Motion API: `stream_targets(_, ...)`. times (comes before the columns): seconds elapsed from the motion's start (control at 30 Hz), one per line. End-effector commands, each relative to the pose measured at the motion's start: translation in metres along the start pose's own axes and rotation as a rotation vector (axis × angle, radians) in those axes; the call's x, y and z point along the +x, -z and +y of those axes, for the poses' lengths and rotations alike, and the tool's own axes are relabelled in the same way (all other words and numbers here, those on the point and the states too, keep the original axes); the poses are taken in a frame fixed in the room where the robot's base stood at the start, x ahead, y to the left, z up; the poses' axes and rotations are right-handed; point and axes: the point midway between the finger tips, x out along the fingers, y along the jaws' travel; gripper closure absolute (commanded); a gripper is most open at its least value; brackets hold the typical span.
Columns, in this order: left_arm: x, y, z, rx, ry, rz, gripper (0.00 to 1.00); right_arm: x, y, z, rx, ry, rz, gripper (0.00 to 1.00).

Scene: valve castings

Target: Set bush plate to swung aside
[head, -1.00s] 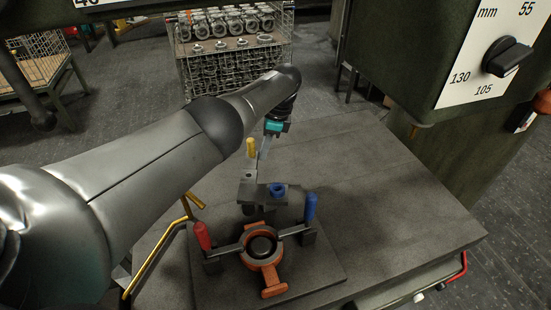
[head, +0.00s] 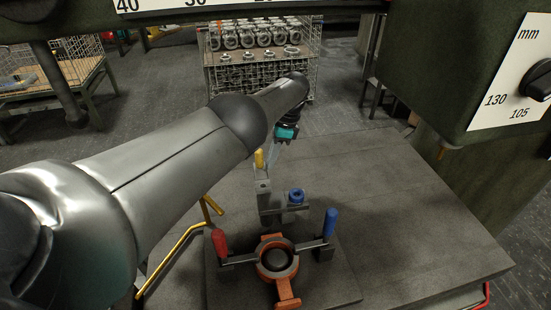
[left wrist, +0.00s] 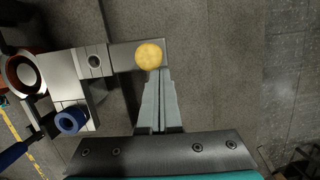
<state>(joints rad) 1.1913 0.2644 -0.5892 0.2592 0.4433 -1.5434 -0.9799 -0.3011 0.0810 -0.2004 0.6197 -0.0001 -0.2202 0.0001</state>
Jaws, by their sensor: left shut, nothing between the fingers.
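The bush plate (head: 291,209) is a grey arm with a blue bush (head: 296,195) at one end and a yellow knob (head: 259,158) on its far part. In the head view the bush stands behind the orange casting (head: 287,290), not above its bore. The left wrist view shows the bush (left wrist: 71,119) clear of the casting (left wrist: 22,70), and the plate's bored part (left wrist: 93,61) between the bush and the knob (left wrist: 149,55). My left gripper (head: 268,157) is shut and empty, its fingertips (left wrist: 158,72) close beside the knob; contact is unclear. My right gripper is out of view.
A red-handled clamp (head: 219,243) and a blue-handled clamp (head: 329,224) flank the casting on the dark base plate (head: 335,290). The table (head: 420,215) is clear to the right. A green machine housing (head: 440,80) overhangs the right side. A wire crate (head: 262,75) stands behind.

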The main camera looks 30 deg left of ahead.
Motion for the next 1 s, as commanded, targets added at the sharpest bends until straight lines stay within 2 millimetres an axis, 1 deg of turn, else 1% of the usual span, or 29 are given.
stream_targets(0.4,0.0022,-0.0079,-0.0016,-0.001,-0.001,0.000,1.00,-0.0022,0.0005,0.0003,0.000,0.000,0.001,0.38)
stream_targets(1.0,0.0026,-0.0099,-0.0021,-0.001,-0.001,-0.003,1.00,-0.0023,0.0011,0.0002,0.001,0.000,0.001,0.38)
